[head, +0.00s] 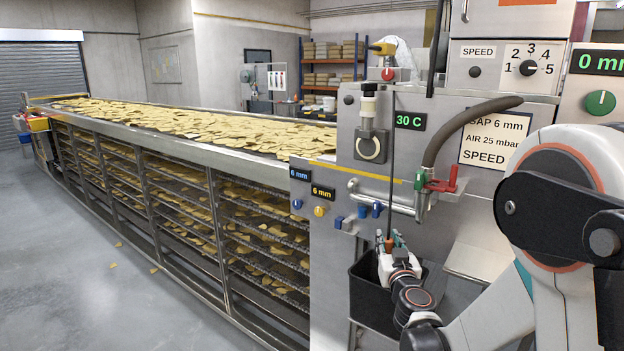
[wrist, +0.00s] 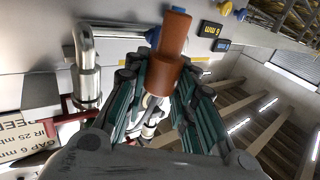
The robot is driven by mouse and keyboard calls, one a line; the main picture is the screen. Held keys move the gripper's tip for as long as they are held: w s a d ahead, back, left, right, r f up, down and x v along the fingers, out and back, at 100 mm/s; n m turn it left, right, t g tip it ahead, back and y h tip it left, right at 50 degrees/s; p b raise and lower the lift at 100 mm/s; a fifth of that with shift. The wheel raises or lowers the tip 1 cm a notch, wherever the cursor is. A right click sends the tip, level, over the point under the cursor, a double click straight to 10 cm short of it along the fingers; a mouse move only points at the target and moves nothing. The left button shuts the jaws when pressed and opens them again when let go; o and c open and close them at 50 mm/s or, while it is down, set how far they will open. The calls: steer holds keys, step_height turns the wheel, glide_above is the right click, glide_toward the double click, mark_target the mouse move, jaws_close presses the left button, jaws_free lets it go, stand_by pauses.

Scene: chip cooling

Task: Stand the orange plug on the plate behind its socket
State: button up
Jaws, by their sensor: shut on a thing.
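My gripper (head: 397,243) is low at the front of the machine, over a dark bin. In the wrist view its fingers (wrist: 160,95) close around the orange plug (wrist: 168,72), a brownish-orange stepped cylinder that sticks out past the fingertips. In the head view the plug (head: 389,244) is small and mostly hidden by the fingers. Blue plugs (head: 377,209) stand by the machine's front, above and left of my gripper. I cannot tell which part is the orange plug's socket or where the plate's edges run.
The dark bin (head: 370,302) stands below. A long conveyor (head: 230,160) loaded with chips runs off left. The floor at left is mostly clear.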

steer(key=shift+s+f+b, duration=0.2)
steer(key=shift+s+f, duration=0.05)
steer(key=shift+f, duration=0.45)
steer(key=shift+s+f+b, duration=0.15)
steer(key=shift+s+f, duration=0.05)
steer(key=shift+f, duration=0.45)
stand_by(1.1)
